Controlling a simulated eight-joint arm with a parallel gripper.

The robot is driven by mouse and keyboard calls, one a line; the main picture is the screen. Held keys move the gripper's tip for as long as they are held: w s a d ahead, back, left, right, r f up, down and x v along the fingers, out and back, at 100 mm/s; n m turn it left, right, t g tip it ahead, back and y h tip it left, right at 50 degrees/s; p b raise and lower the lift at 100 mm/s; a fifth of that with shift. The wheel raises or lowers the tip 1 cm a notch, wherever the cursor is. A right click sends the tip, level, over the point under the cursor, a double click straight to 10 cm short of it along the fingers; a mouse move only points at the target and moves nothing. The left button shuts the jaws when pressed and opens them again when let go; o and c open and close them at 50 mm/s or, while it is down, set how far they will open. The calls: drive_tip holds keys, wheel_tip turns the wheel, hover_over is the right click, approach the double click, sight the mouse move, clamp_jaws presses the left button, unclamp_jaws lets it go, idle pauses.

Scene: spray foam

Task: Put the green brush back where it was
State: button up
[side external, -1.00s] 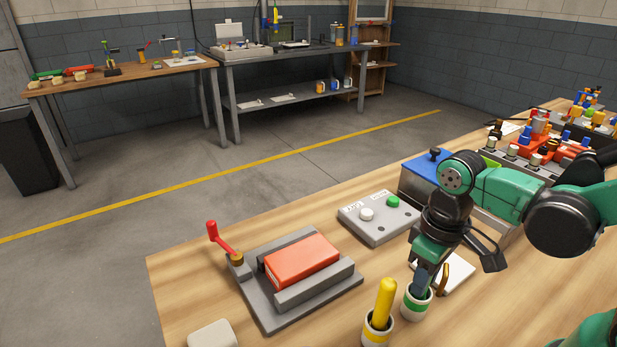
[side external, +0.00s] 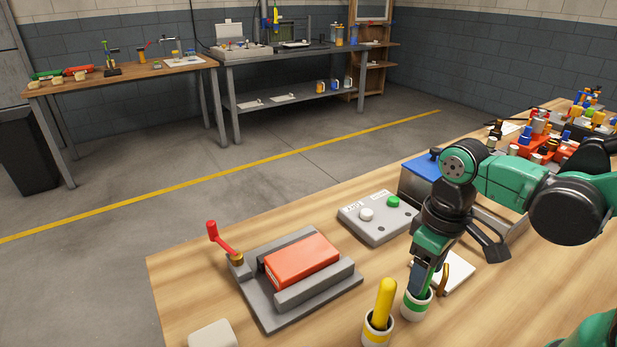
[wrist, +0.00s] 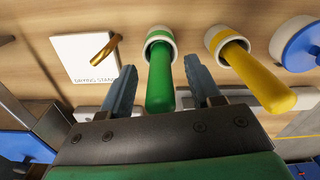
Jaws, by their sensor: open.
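The green brush (wrist: 160,80) stands in a white holder with a green band (wrist: 160,36). In the wrist view its green handle rises out of the holder between my two fingers, with a gap on each side. My gripper (wrist: 162,80) is open around the handle. In the side view my gripper (side external: 422,282) points down over the green-banded holder (side external: 416,306), and its fingers mostly hide the handle. The lower end of the brush is hidden inside the holder.
A yellow-handled brush (side external: 384,304) stands in its own holder (side external: 377,328) close beside. A white plate with a brass hook (side external: 452,274) lies on the other side. A grey fixture with an orange block (side external: 301,261) and a button box (side external: 378,220) stand farther off.

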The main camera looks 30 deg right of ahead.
wheel_tip(320, 180, up, 10)
drive_tip(key=shift+r, duration=0.15)
drive_tip(key=w+d+f+m+t, duration=0.1)
drive_tip(key=w+f+t, duration=0.3)
drive_tip(key=t, duration=0.3)
drive_tip(key=shift+w+d+m, duration=0.25)
drive_tip(key=shift+w+m, duration=0.15)
drive_tip(key=shift+w, duration=0.25)
